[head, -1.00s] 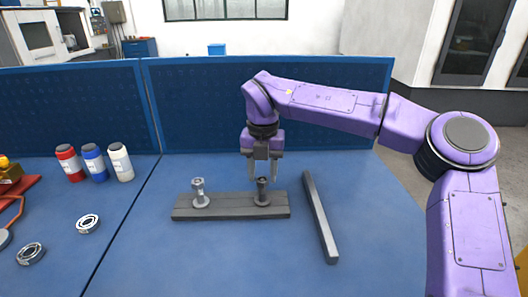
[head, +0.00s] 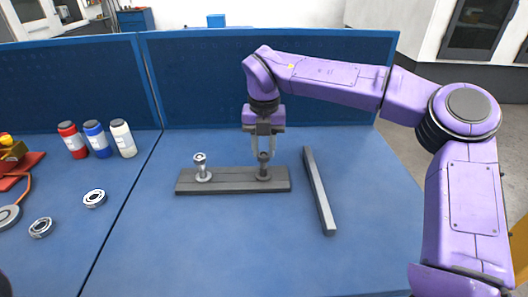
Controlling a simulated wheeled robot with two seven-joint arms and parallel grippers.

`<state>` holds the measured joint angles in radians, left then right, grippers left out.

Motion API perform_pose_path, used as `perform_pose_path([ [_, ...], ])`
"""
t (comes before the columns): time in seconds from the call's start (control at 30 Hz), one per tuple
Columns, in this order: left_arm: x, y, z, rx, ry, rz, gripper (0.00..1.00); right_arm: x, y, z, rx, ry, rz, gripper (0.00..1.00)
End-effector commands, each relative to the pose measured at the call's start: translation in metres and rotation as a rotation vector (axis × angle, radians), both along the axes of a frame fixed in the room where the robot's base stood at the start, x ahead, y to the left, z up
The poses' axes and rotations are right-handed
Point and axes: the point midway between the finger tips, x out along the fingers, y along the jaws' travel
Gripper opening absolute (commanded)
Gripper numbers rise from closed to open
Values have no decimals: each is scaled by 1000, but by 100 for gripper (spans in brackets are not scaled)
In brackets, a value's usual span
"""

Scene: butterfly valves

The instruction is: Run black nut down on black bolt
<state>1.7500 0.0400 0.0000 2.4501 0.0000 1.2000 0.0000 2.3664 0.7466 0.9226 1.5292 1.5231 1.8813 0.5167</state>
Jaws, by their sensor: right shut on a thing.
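The black bolt (head: 264,173) stands upright near the right end of a grey base bar. My right gripper (head: 263,158) points straight down over it, its two fingers on either side of the bolt's dark top. It is shut on the black nut there; the nut is small and hard to tell from the bolt top. My left gripper is not in view.
The grey base bar (head: 230,185) lies on the blue table. A loose grey bar (head: 320,192) lies to its right. Two metal rings, one of them here (head: 94,198), and three bottles (head: 96,139) are on the left. A blue panel (head: 200,85) closes the back. The front is clear.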

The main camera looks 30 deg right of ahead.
Motion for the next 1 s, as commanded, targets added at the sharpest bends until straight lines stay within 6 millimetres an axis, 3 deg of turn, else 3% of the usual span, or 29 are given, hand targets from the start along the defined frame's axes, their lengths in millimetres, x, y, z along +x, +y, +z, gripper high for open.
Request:
perform_pose_path([
  [0.03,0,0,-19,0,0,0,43,0,1,-10,0,-2,-78,0],
  [1.0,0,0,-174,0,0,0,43,-9,2,-9,3,0,-1602,0],
])
